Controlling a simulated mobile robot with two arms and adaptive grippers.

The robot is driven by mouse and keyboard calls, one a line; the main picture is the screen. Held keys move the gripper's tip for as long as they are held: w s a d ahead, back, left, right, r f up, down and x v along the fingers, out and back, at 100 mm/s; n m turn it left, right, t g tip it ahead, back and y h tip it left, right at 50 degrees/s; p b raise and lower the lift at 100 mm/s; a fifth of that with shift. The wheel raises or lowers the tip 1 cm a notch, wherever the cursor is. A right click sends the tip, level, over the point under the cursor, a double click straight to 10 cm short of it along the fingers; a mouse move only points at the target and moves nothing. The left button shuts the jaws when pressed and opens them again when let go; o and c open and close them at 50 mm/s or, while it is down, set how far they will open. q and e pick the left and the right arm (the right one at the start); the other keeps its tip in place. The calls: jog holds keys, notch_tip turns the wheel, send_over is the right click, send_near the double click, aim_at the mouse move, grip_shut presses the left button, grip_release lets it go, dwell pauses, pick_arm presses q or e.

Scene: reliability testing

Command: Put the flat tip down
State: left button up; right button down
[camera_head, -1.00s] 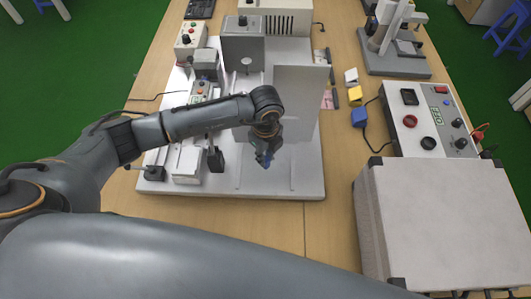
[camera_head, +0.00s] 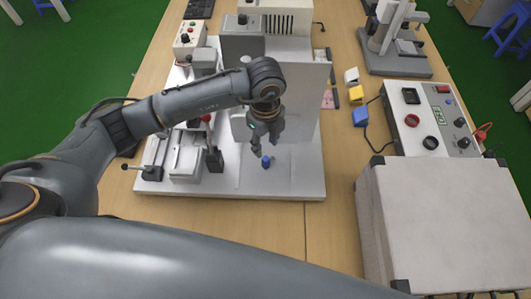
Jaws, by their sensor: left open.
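A small blue piece (camera_head: 266,162), which seems to be the flat tip, is on the white base plate (camera_head: 285,185) of the test machine, near its front middle. My left gripper (camera_head: 264,147) is above and just behind it, pointing down, with its fingers apart. The fingers look clear of the blue piece. The exact gap between them is too small to judge. My right gripper is not in view.
A grey test machine (camera_head: 242,45) stands behind my left gripper. A clamp fixture (camera_head: 188,160) is on the plate's left side. At right are a control box (camera_head: 428,120) and a large white case (camera_head: 440,215). Wooden table in front of the plate is clear.

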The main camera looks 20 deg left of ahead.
pick_arm(q)
notch_tip(320, 180, up, 6)
jog(key=shift+f+b, duration=0.1)
jog(key=shift+b, duration=0.4)
